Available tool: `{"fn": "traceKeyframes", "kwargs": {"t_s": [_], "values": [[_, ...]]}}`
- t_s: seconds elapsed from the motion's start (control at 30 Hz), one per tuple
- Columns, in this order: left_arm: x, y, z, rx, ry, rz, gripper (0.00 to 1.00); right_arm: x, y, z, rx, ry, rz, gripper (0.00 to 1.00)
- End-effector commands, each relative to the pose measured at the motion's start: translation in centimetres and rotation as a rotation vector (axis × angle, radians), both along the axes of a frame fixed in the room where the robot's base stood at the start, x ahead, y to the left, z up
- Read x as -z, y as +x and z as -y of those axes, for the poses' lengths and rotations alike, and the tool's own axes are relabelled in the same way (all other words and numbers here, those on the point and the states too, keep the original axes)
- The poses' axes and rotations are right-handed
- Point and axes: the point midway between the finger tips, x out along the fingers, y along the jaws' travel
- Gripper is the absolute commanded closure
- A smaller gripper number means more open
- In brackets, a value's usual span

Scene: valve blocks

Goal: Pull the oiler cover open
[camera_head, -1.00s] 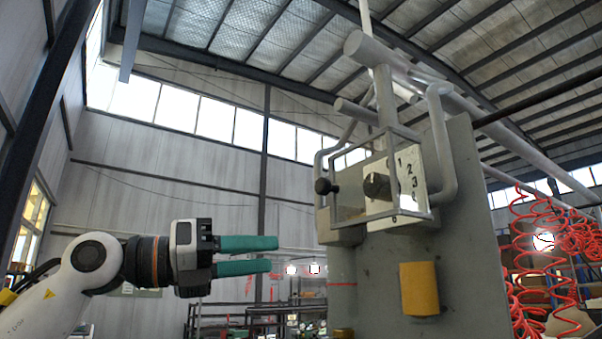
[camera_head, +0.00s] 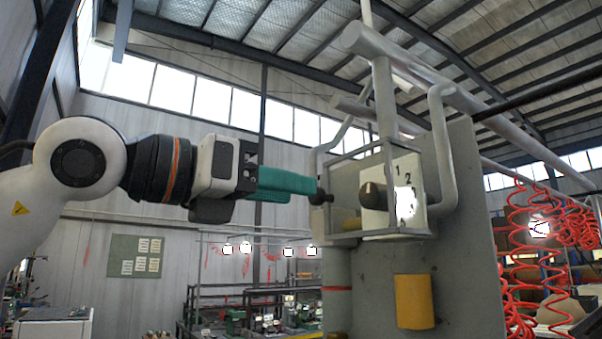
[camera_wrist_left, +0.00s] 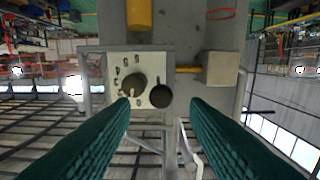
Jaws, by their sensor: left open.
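The oiler cover (camera_head: 350,236) is a pale see-through box frame. It stands in front of a white numbered plate (camera_head: 405,210) with a dark round dial (camera_head: 373,196). A black knob (camera_head: 320,197) sticks out from the cover's left side. My left gripper (camera_head: 312,187) has green fingers and points right, its tips at the knob. In the left wrist view the fingers (camera_wrist_left: 158,104) are spread on either side of the black knob (camera_wrist_left: 160,96). I cannot tell whether they touch it. The dial (camera_wrist_left: 133,84) lies just left of the knob there. My right gripper is not in view.
A grey upright panel (camera_head: 465,230) carries the plate, with a yellow cylinder (camera_head: 414,302) below. Curved pale pipes (camera_head: 443,150) flank the cover closely. Red coiled hoses (camera_head: 520,260) hang at the right. The space below my left gripper is free.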

Motion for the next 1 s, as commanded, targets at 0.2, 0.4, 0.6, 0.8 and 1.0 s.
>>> {"fn": "traceKeyframes", "kwargs": {"t_s": [0.2, 0.4, 0.6, 0.8, 1.0], "values": [[-0.1, 1.5, 2.0, -0.001, -0.001, -0.001, 0.58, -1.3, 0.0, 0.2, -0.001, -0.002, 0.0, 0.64], [0.0, 1.8, 2.3, 0.0, -0.002, -0.001, 0.58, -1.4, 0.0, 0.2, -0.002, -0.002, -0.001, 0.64], [0.0, 1.8, 2.3, 0.0, -0.001, 0.0, 0.65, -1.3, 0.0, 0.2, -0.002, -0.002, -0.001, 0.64], [0.0, 1.8, 2.3, -0.001, -0.001, 0.0, 0.97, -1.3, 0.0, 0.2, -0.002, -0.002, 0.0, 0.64], [0.0, 1.8, 2.3, -0.001, -0.001, 0.0, 1.0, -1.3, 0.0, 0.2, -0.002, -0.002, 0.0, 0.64]]}}
